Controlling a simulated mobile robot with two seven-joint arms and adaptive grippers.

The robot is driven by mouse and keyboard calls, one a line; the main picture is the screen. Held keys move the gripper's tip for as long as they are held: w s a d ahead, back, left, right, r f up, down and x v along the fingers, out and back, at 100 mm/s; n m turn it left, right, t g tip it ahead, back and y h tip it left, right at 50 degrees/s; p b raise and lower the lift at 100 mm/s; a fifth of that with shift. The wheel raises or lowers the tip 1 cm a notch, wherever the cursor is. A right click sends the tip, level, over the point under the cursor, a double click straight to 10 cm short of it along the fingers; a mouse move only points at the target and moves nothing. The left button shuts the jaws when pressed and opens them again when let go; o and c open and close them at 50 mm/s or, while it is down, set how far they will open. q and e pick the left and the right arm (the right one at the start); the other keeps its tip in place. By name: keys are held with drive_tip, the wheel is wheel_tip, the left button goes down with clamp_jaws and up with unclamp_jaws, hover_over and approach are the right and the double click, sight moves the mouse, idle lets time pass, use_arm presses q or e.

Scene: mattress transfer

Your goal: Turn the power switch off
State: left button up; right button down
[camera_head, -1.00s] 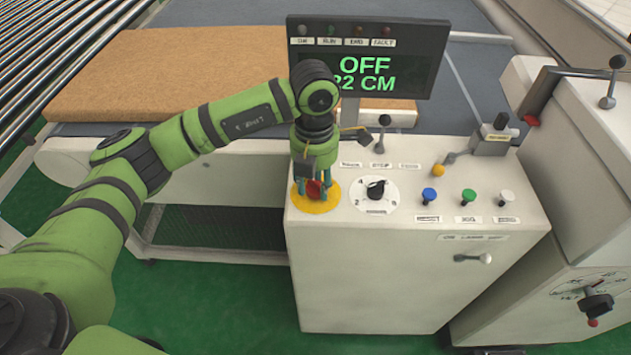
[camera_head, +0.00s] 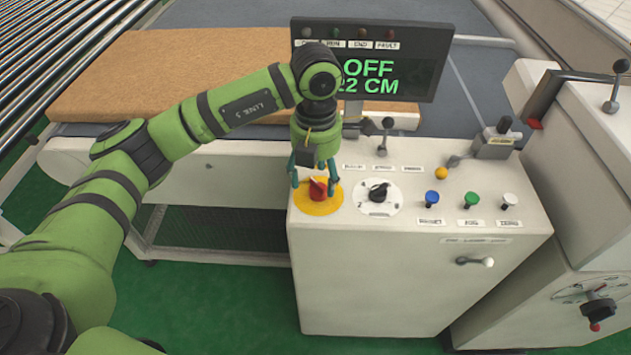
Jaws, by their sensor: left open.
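The power switch is a red knob (camera_head: 318,189) on a round yellow plate (camera_head: 318,207) at the left end of the white control cabinet's top. My left gripper (camera_head: 314,187) points down over the red knob, with its teal fingers spread apart on either side of it. The fingers look open, and I cannot tell whether either touches the knob. The display (camera_head: 368,65) behind reads OFF in green, with a centimetre reading partly hidden by my arm. My right gripper is not in view.
Right of the yellow plate is a black rotary knob (camera_head: 378,191) on a white dial. Blue (camera_head: 432,198), green (camera_head: 470,197) and white (camera_head: 509,200) buttons follow. A small lever (camera_head: 384,134) stands behind. A brown mattress (camera_head: 185,75) lies on the table at the back left.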

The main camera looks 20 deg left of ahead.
sight(315, 190)
use_arm(q)
wheel_tip(315, 190, up, 9)
idle(0.7)
